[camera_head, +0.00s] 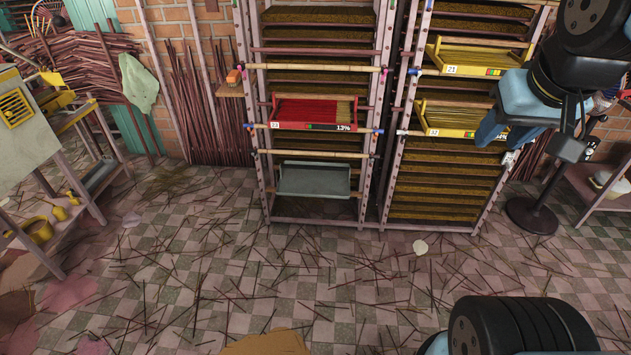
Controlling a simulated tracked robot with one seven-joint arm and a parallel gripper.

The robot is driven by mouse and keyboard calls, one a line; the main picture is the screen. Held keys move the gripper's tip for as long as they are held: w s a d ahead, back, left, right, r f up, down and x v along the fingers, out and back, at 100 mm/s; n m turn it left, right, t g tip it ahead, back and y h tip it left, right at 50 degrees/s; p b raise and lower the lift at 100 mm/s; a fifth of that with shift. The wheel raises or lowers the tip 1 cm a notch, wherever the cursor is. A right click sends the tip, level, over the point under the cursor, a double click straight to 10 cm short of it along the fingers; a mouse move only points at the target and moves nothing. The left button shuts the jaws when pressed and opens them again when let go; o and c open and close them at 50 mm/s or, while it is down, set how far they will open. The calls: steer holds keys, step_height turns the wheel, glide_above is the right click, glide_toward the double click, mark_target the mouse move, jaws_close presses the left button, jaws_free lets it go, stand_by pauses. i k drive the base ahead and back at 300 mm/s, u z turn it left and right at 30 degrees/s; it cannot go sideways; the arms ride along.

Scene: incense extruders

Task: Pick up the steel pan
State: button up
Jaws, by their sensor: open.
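A grey, steel-looking pan (314,180) with a raised back wall sits low in the left rack, under a red tray. It looks empty. My gripper (530,140) is at the upper right, in front of the right rack, well to the right of the pan and apart from it. It is open, and I see nothing held in it. Part of it is hard to make out against the arm.
The left rack (268,190) holds a red tray (320,126) of sticks above the pan. Yellow trays (470,70) jut from the right rack. A black round-based stand (532,214) is at right. A bench (75,215) stands left. Loose sticks litter the tiled floor.

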mark_target(305, 179)
steer(key=u, duration=0.45)
steer(key=k, duration=0.1)
steer(key=z, duration=0.45)
steer(key=i, duration=0.1)
steer(key=u, duration=2.45)
steer(key=i, duration=3.65)
steer(key=z, duration=0.95)
